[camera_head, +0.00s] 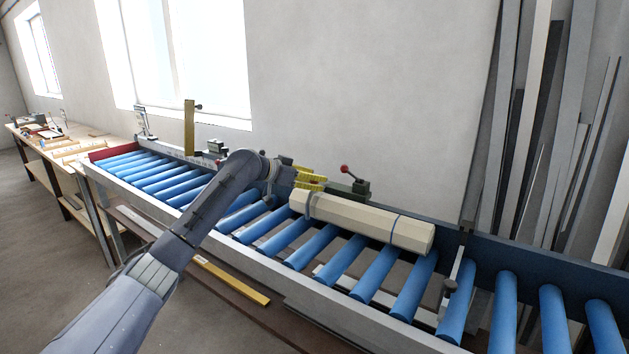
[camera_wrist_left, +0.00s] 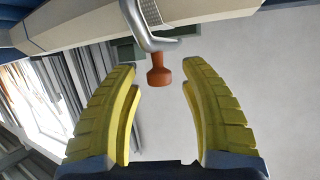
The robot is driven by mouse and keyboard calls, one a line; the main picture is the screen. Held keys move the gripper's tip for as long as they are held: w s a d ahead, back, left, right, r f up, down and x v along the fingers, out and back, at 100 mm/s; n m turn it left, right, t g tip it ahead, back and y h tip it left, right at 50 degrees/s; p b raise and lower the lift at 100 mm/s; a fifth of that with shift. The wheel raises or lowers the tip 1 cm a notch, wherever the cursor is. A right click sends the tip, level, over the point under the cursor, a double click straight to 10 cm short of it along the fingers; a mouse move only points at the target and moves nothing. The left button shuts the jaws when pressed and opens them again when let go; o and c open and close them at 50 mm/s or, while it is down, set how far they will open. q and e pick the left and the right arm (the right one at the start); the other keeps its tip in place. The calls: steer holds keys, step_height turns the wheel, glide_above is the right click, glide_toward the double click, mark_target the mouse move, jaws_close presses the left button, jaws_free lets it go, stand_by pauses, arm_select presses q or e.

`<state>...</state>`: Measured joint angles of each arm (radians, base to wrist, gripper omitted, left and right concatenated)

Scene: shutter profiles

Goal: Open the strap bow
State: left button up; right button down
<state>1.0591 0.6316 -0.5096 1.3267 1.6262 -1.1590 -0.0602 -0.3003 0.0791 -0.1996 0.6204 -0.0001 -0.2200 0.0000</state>
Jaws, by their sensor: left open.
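The cream profile bundle (camera_head: 365,222) lies along the blue rollers. A grey strap bow (camera_head: 312,205) curves over its left end. In the left wrist view, the metal bow (camera_wrist_left: 136,18) crosses the cream profile (camera_wrist_left: 80,26) and has an orange-red knob (camera_wrist_left: 158,76) near its end. My left gripper (camera_head: 316,178) has yellow fingers and is at the back side of the bundle's left end. In the left wrist view, the open gripper (camera_wrist_left: 160,66) has the knob between its fingertips, with a visible gap on both sides. My right gripper is not in view.
A grey-green clamp block with a red ball lever (camera_head: 345,169) stands behind the bundle, close to my left gripper. The roller conveyor (camera_head: 262,268) has a raised grey stop (camera_head: 452,284) on the right. Long profiles (camera_head: 540,120) lean against the wall.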

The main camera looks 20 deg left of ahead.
arm_select(q)
steer(key=shift+o, duration=0.4)
steer(key=shift+w+d+f, duration=0.1)
steer(key=shift+w+d, duration=0.05)
jaws_close()
